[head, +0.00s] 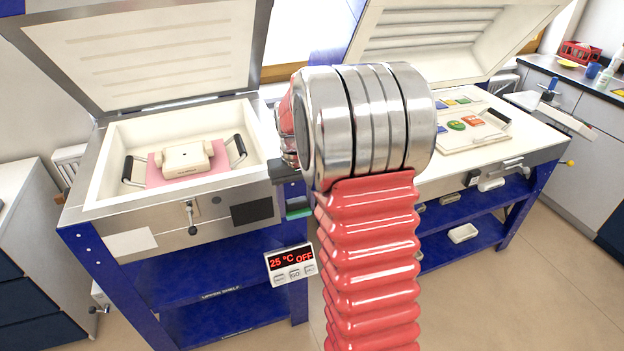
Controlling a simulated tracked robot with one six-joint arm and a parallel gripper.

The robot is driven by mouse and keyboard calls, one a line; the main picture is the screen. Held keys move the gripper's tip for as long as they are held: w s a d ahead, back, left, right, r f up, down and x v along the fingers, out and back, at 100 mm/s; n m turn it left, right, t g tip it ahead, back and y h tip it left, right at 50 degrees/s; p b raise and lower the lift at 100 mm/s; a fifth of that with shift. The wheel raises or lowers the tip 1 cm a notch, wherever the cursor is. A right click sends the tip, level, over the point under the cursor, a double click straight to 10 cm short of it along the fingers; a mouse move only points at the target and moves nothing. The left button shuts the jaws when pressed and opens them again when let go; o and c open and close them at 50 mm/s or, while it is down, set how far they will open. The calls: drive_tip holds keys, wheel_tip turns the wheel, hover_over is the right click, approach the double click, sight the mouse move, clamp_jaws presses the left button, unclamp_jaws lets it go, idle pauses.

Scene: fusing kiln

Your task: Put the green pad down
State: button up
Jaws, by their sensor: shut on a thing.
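My gripper (289,178) shows only in part, as dark pieces to the left of my silver wrist; the rest is hidden behind my arm. It is shut on the green pad (298,208), a small green strip seen below the dark pieces. The pad is held up in front of the kilns, over the gap between them in the picture, apart from any surface I can make out. Most of the pad is hidden.
The left kiln (82,207) is open, with a cream block (185,157) on a pink board (215,174). The right kiln is open; a tray (463,143) of coloured pieces is there. Blue shelves (225,313) lie below. A controller (290,262) reads 25 °C OFF.

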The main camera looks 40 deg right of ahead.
drive_tip(key=w+a+f+n, duration=0.2)
drive_tip(key=a+f+n, duration=0.1)
drive_tip(key=a+f, duration=1.5)
drive_tip(key=a, duration=0.4)
drive_tip(key=shift+w+a+f+n, duration=0.2)
drive_tip(key=shift+w+n, duration=0.1)
drive_tip(key=shift+s, duration=0.1)
